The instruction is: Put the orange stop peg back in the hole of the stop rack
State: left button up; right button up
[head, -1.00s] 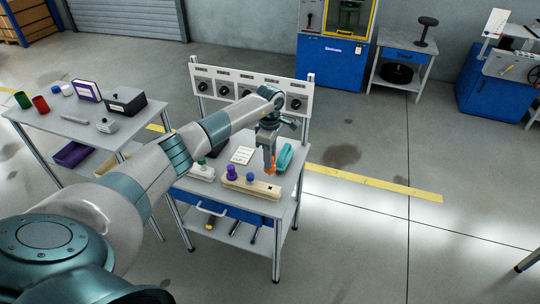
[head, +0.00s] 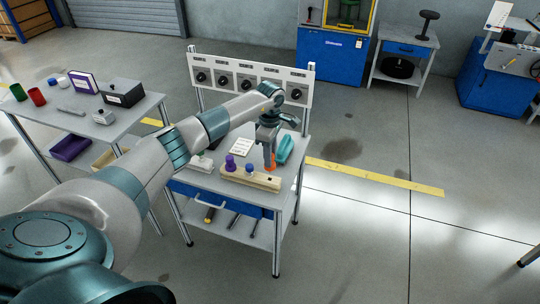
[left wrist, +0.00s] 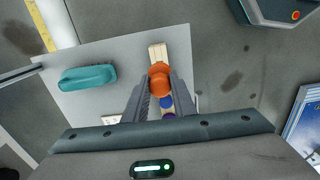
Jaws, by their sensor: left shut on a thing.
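The orange stop peg (head: 271,164) is held between the fingers of my left gripper (head: 269,157); its rounded orange head shows between the fingertips in the left wrist view (left wrist: 159,76). The stop rack (head: 266,182) is a pale wooden block on the workbench, with a purple peg (head: 230,164) and a blue peg (head: 250,168) standing in it. The orange peg is near the rack's right part; in the left wrist view it overlaps the rack (left wrist: 157,50). Its lower end and any gap to the rack cannot be judged. My right gripper is out of view.
A teal case (head: 286,149) lies right of my left gripper on the workbench (head: 215,176). A white card (head: 243,147) lies behind the rack. A panel with several dials (head: 246,82) stands at the back. A side table (head: 75,127) with small items is at left.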

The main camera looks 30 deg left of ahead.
pick_arm(q)
jog(key=shift+f+b, duration=0.7)
jog(key=shift+f, duration=0.4)
jog(key=shift+b, duration=0.7)
dwell(1.6)
jog(key=shift+a+f, duration=0.15)
jog(key=shift+f, duration=0.2)
